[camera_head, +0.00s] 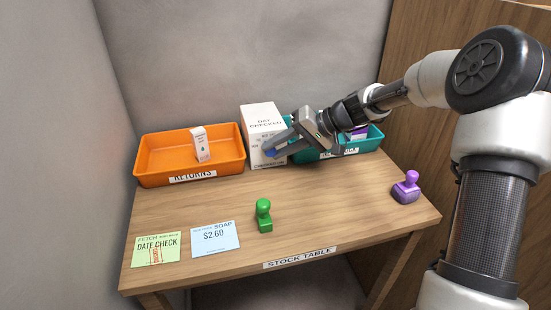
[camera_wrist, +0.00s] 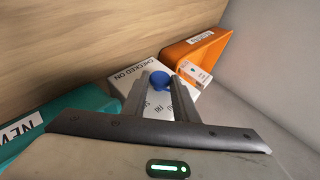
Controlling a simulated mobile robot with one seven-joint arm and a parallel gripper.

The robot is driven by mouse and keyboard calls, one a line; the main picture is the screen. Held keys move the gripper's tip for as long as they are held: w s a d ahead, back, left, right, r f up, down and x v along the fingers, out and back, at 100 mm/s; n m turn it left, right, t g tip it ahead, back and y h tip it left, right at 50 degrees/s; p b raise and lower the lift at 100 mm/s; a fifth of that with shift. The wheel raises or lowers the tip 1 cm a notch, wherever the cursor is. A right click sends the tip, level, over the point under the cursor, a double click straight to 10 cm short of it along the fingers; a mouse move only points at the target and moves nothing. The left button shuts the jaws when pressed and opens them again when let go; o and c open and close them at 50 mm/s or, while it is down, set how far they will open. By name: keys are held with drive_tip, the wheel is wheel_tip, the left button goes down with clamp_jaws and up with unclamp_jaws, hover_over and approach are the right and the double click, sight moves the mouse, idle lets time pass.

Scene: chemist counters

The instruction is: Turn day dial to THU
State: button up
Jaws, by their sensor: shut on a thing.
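The day dial is a white box (camera_head: 262,118) with printed lettering, standing at the back of the stock table; it also shows in the wrist view (camera_wrist: 126,78). Its blue knob (camera_wrist: 160,81) sits on the front face, and a bit of it shows in the head view (camera_head: 270,153). My gripper (camera_head: 276,148) reaches in from the right, and its fingers are shut on the blue knob. In the wrist view the fingertips (camera_wrist: 160,76) lie on either side of the knob. The day letters around the knob are partly covered by the fingers and too small to read, so the set day cannot be told.
An orange RETURNS tray (camera_head: 160,172) with a small white box (camera_head: 200,144) stands left of the dial. A teal tray (camera_head: 372,143) stands right, partly behind my gripper. A green stamp (camera_head: 264,215), a purple stamp (camera_head: 406,187) and two cards (camera_head: 215,240) lie in front.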

drive_tip(key=y+b, duration=0.2)
drive_tip(key=f+m+y, duration=0.1)
drive_tip(key=y, duration=0.1)
drive_tip(key=shift+d+f+b, duration=0.1)
drive_tip(key=shift+d+b, duration=0.15)
drive_tip(key=shift+b, duration=0.15)
drive_tip(key=shift+f+m+g+y+b, duration=0.15)
drive_tip(key=shift+m+y+b, duration=0.2)
drive_tip(key=shift+y, duration=0.5)
drive_tip(key=shift+m+g+y+b, duration=0.15)
drive_tip(key=shift+m+y+b, duration=0.15)
drive_tip(key=shift+y, duration=0.55)
drive_tip(key=o, duration=1)
